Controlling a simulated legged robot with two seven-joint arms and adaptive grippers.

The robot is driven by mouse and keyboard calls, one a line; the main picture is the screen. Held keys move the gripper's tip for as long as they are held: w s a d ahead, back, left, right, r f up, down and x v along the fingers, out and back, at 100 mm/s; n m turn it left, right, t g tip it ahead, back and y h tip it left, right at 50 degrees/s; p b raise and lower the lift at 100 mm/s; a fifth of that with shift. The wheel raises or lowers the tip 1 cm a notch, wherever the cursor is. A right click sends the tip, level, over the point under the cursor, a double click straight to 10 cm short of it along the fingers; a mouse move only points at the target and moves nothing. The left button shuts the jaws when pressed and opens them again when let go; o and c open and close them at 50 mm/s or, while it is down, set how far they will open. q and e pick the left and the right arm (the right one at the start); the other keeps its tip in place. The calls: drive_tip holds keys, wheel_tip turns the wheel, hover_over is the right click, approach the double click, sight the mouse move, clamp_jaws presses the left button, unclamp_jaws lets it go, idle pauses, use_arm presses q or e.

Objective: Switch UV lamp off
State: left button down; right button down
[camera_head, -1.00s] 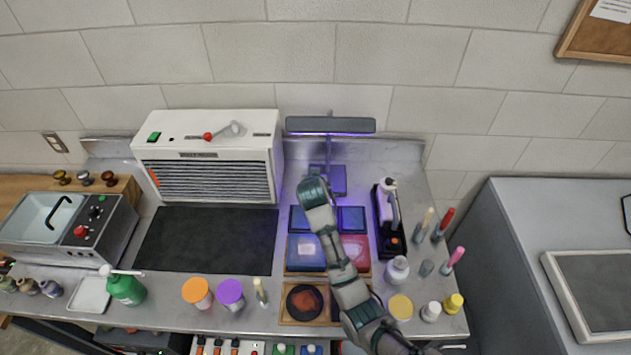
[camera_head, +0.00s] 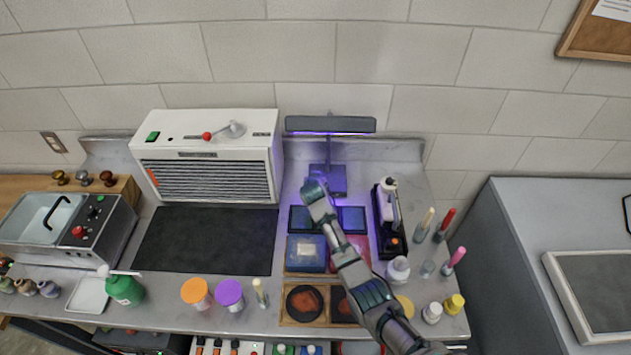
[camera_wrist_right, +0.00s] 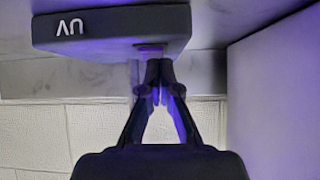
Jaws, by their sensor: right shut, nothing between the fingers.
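The UV lamp (camera_head: 330,124) is a dark bar on a thin post at the back of the bench. A violet glow shows along its underside and tints the bench below. Its dark base box (camera_head: 336,177) sits at the foot of the post. In the right wrist view the box (camera_wrist_right: 110,27) bears "UV" lettering, upside down, and a small violet-tinted button (camera_wrist_right: 150,47). My right gripper (camera_head: 314,183) is at the front left of the base. In the wrist view its fingertips (camera_wrist_right: 159,66) are shut, empty, and close to the button; contact cannot be told. My left gripper is out of view.
Framed trays (camera_head: 305,253) lie under my right arm. A black stand with a white-topped device (camera_head: 389,222) is close on the right, beside bottles. A white louvred cabinet (camera_head: 207,160) stands left of the lamp. A black mat (camera_head: 205,240) lies clear before it.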

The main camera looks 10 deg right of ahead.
drive_tip(key=shift+d, duration=0.1)
drive_tip(key=shift+d+p, duration=0.25)
drive_tip(key=shift+p, duration=0.05)
drive_tip(key=shift+a+f, duration=0.15)
drive_tip(key=shift+a, duration=0.3)
drive_tip(key=shift+w+a, duration=0.1)
drive_tip(key=shift+w+d+b, duration=0.5)
drive_tip(key=shift+w+b, duration=0.2)
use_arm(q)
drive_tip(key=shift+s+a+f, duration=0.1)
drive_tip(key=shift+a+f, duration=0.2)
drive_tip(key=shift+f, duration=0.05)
use_arm(e)
drive_tip(key=shift+r, duration=0.25)
drive_tip(key=shift+a+r, duration=0.1)
drive_tip(key=shift+r, duration=0.05)
